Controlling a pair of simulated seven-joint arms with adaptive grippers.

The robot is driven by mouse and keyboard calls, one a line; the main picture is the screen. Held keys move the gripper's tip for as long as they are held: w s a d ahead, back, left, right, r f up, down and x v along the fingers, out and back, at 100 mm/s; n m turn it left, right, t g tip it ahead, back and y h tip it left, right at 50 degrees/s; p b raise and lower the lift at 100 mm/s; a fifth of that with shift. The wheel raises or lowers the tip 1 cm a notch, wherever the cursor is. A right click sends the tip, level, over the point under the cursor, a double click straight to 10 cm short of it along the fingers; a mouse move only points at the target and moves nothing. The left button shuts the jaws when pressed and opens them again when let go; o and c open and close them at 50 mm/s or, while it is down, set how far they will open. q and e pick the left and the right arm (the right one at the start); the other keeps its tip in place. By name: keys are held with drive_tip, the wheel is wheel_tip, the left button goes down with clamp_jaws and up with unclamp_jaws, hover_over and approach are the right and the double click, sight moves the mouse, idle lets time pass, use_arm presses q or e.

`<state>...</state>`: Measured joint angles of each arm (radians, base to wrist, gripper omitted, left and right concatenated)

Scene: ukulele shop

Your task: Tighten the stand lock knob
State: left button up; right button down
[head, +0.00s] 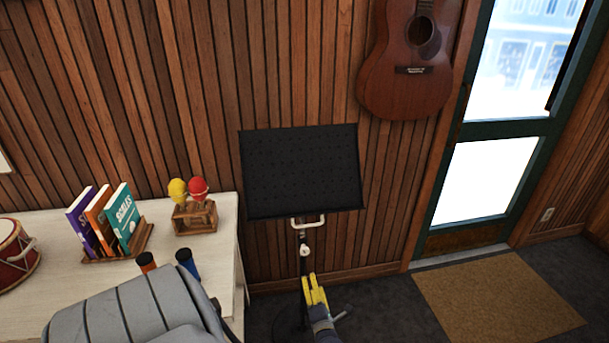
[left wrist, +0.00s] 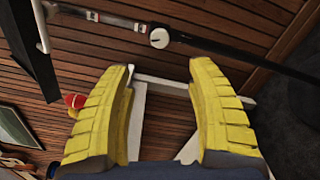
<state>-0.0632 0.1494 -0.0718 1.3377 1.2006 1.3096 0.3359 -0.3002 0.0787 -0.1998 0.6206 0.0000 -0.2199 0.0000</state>
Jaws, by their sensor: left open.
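The music stand (head: 300,172) has a black perforated desk on a thin dark pole in front of the wood wall. Its white lock knob (head: 305,250) sits on the pole below the desk. The knob also shows in the left wrist view (left wrist: 159,38), at the top and beyond my fingertips. My left gripper (head: 314,284), with yellow fingers, is just below the knob in the head view. It is open and empty, its two fingers wide apart in the left wrist view (left wrist: 163,72), and does not touch the knob there. My right gripper is not seen.
A white table (head: 226,215) at the left holds books (head: 105,220), maracas in a wooden holder (head: 195,219) and a drum (head: 14,250). A ukulele or guitar (head: 404,75) hangs on the wall. A brown mat (head: 497,297) lies by the door.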

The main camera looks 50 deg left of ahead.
sight(305, 253)
use_arm(q)
drive_tip(key=x, duration=1.6)
drive_tip(key=shift+a, duration=0.1)
drive_tip(key=shift+o, duration=0.2)
clamp_jaws()
